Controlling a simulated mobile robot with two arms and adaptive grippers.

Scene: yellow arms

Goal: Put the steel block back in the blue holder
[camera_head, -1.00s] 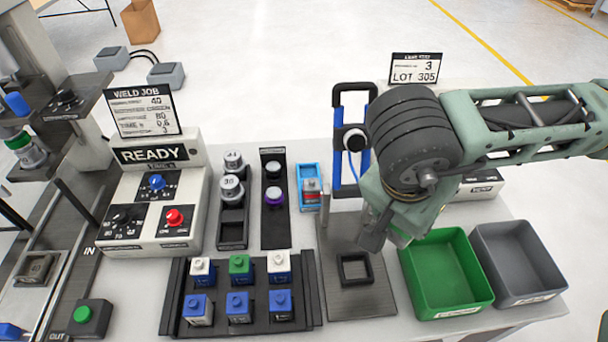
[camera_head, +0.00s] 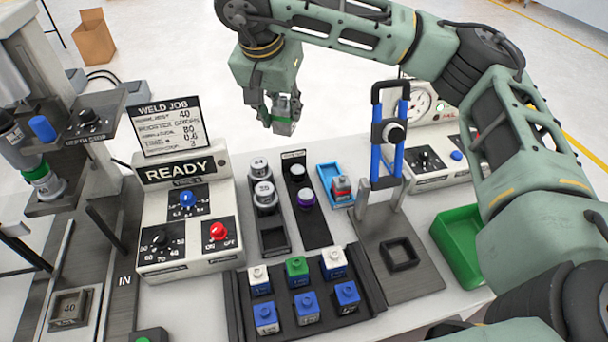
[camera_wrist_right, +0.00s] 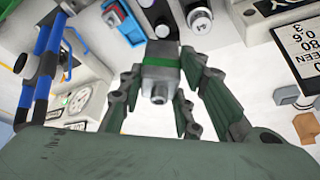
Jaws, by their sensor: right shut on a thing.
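A steel-grey block with a green band and a small round nub (camera_wrist_right: 161,72) is between the fingers of my right gripper (camera_head: 277,118). The right gripper is shut on it and holds it in the air beyond the back of the table, behind the row of dark racks. In the right wrist view the fingers (camera_wrist_right: 163,95) stand on both sides of the block. The blue holder (camera_head: 328,174) is a small open tray right of the dark racks. A grey piece with a red band (camera_head: 341,187) sits in its nearer part. My left gripper is not in view.
A blue-posted press frame (camera_head: 376,150) stands right of the holder, on a dark plate with a square socket (camera_head: 400,254). A rack of several capped blocks (camera_head: 290,325) lies in front. The READY box (camera_head: 185,225) stands left. A green bin (camera_head: 457,248) is at right.

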